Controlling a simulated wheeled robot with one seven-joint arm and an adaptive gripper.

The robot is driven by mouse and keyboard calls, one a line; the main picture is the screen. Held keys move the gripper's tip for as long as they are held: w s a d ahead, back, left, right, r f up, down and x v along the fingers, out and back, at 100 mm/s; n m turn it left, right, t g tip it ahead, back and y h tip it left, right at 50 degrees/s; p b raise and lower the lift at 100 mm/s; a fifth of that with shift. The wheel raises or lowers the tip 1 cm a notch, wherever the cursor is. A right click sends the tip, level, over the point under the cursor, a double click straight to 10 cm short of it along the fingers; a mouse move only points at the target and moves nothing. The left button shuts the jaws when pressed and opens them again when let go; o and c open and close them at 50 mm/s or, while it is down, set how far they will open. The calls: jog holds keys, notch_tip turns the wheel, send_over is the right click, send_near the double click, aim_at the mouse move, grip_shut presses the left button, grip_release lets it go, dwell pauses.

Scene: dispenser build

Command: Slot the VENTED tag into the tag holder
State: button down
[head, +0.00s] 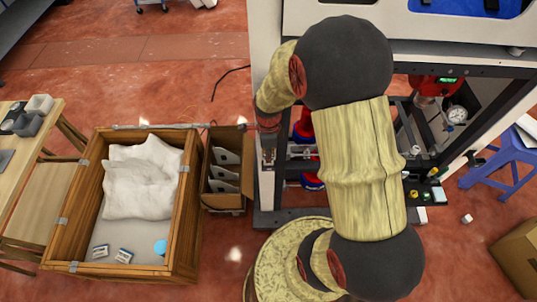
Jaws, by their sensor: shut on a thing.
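My arm in its yellow sleeve reaches up from the bottom and bends left at the machine frame. My gripper (268,157) points down at the frame's left post, right of the cardboard box. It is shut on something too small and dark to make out. I cannot read the word VENTED anywhere. I cannot pick out the tag holder; my arm hides part of the machine.
A cardboard box (222,203) with white dividers stands between crate and machine. The crate also holds a white crumpled bag (143,178) and a blue disc (160,246). A wooden table (40,210) is at left, a blue stool (505,160) at right. Red floor is open behind the crate.

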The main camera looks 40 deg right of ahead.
jog(key=shift+f+b, duration=0.4)
jog(key=shift+f, duration=0.45)
dwell(0.4)
jog(key=c, duration=1.9)
grip_release()
jog(key=shift+o, duration=1.4)
jog(key=shift+r+p, duration=2.5)
jog(key=shift+r, duration=0.55)
